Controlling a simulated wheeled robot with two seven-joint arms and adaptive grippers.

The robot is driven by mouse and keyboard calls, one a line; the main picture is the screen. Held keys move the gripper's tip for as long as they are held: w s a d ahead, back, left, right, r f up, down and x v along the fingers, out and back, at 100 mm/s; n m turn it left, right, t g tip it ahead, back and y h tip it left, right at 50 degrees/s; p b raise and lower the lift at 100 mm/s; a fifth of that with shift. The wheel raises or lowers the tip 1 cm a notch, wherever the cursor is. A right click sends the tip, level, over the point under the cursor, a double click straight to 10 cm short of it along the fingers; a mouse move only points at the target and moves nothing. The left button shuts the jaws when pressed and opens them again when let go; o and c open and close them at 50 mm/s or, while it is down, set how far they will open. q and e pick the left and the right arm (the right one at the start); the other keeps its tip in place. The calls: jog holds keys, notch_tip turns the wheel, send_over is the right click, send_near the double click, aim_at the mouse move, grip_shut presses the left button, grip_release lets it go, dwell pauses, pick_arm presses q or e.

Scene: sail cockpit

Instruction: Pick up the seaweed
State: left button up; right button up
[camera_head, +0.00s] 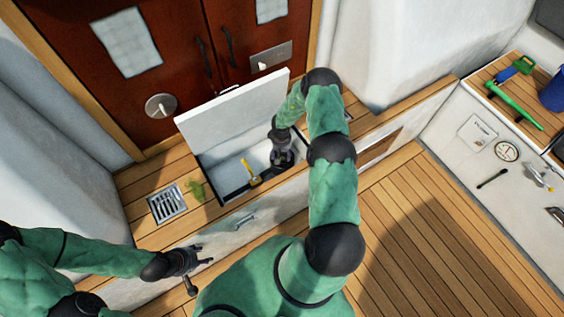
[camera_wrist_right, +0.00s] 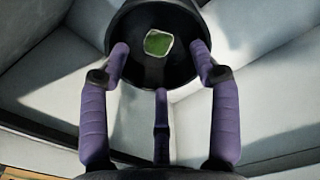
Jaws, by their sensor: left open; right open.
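A green leafy clump that looks like the seaweed (camera_head: 196,190) lies on the wooden ledge beside the metal drain grate (camera_head: 167,204). My right gripper (camera_head: 283,158) reaches down into the open white locker, to the right of that clump and apart from it. In the right wrist view my right gripper (camera_wrist_right: 160,75) is open, its purple fingers spread in front of a dark round object (camera_wrist_right: 155,18) with a small green patch (camera_wrist_right: 157,43) on it; I cannot tell what this patch is. My left gripper (camera_head: 205,256) is open and empty by the front of the ledge.
The locker's white lid (camera_head: 235,103) stands raised behind the opening. A yellow-handled item (camera_head: 251,174) is inside the locker. Red-brown doors (camera_head: 180,45) stand behind. A green tool (camera_head: 514,105) and a blue container (camera_head: 553,94) are at the far right. The wooden floor (camera_head: 425,225) is clear.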

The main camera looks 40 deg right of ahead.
aim_at(282, 158)
jog(key=f+b, duration=0.2)
jog(key=f, duration=0.3)
jog(key=shift+d+b, duration=0.2)
jog(key=shift+b, duration=0.2)
jog(key=c, duration=0.9)
